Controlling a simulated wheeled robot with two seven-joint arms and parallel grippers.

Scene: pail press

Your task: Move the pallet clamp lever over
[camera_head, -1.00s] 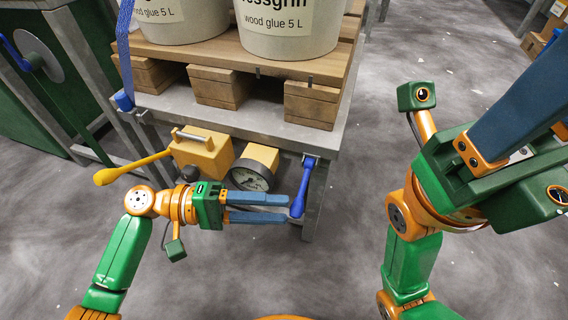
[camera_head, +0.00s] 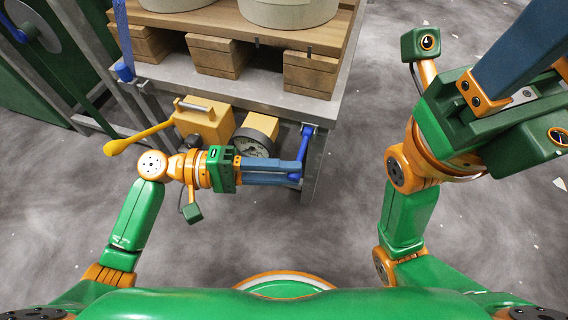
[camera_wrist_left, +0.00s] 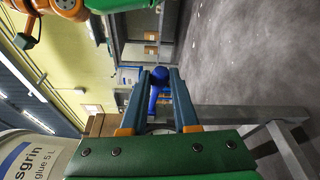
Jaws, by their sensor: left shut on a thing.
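The blue lever (camera_head: 307,142) hangs from a pivot at the right front corner of the steel stand and points down, its lower end slightly to the left. I take it to be the pallet clamp lever. My left gripper (camera_head: 297,173) reaches in from the left and is shut on its lower part. In the left wrist view the lever's round blue knob (camera_wrist_left: 160,76) shows between the two fingers. The fingers partly hide the lever's lower end in the head view. My right gripper (camera_head: 525,50) is raised at the upper right, and its fingertips are cut off by the picture edge.
A yellow pump block (camera_head: 205,122) with a yellow lever (camera_head: 135,140) and a round gauge (camera_head: 252,142) sit left of the blue lever. Above, a wooden pallet (camera_head: 262,38) carries pails (camera_head: 288,12). The floor to the right is open.

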